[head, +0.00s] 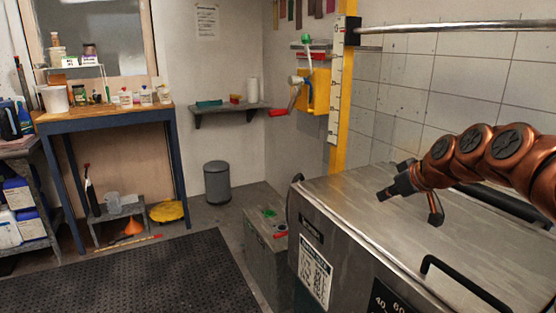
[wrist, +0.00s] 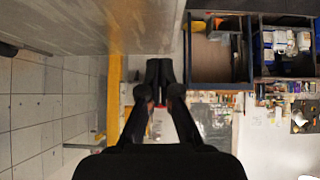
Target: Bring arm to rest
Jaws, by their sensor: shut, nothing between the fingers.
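My copper-coloured arm reaches in from the right in the head view, over the steel lid (head: 385,205) of a large metal tank. My gripper (head: 382,196) is at the end of it, dark, pointing left, and it holds nothing. In the wrist view my gripper (wrist: 159,66) shows as two black fingers whose tips are together. I cannot tell how high it is above the lid.
A yellow post (head: 340,100) rises behind the tank. A blue-framed bench (head: 105,115) with bottles stands at left. A grey bin (head: 217,182) is by the wall. The black floor mat (head: 130,275) is clear.

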